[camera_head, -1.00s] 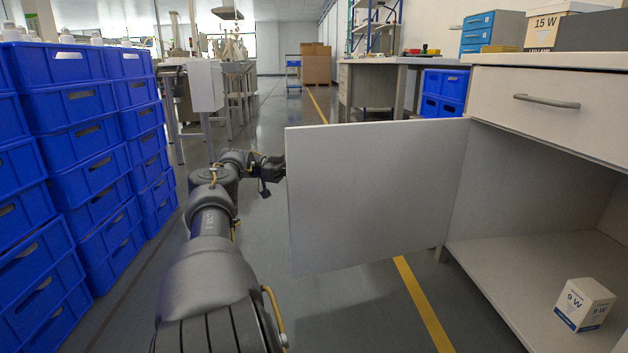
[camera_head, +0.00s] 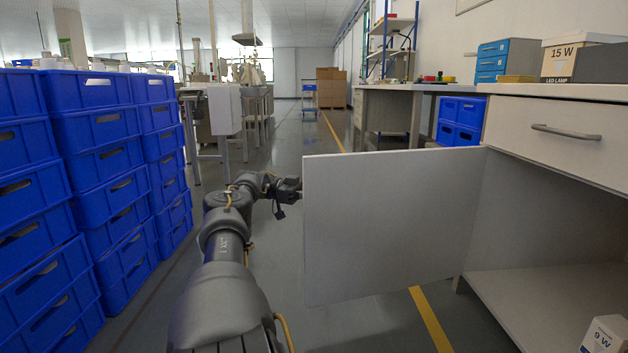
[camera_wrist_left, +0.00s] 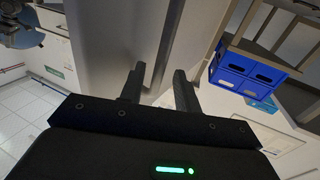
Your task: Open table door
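The table door (camera_head: 390,225) is a plain pale grey panel. It stands swung wide open from the front of the white table (camera_head: 560,92), hinged at its right edge, and the cabinet's inside (camera_head: 530,290) shows. My left gripper (camera_head: 291,188) is at the door's free left edge, and its fingertips are partly hidden there. In the left wrist view, its two fingers (camera_wrist_left: 158,80) are apart in front of a pale grey panel, with nothing visible held between them. I cannot tell whether they touch the door. My right gripper is out of view.
A white 9 W box (camera_head: 605,336) stands on the cabinet floor at lower right. A closed drawer (camera_head: 560,128) with a grey handle is above. Tall stacks of blue crates (camera_head: 95,150) line the left.

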